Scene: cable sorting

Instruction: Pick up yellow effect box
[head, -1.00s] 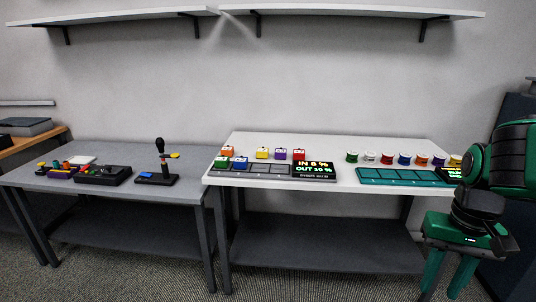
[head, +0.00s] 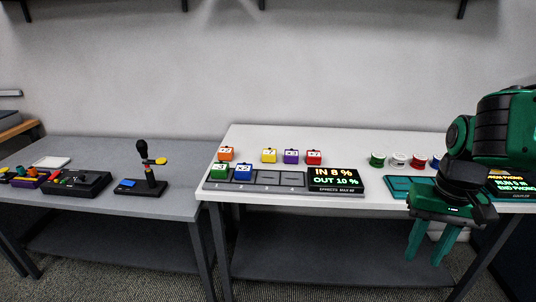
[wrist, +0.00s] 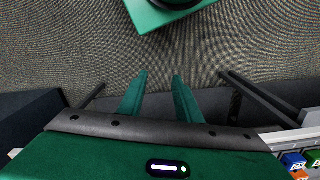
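The yellow effect box (head: 269,155) stands on the white table (head: 340,140), between the orange box (head: 226,153) and the purple box (head: 291,156), behind the dark slotted board. My gripper (head: 426,262) hangs at the right in the head view, in front of the table's front edge and below its top, well to the right of the yellow box. In the wrist view its two green fingers (wrist: 160,75) are apart with nothing between them. The yellow box cannot be made out for certain in the wrist view.
A dark board (head: 257,178) holds the green box (head: 221,170) and blue box (head: 243,172), beside a display (head: 335,180). A red box (head: 314,157) stands right of the purple one. Several spools (head: 377,159) and a teal board (head: 398,186) lie near my arm.

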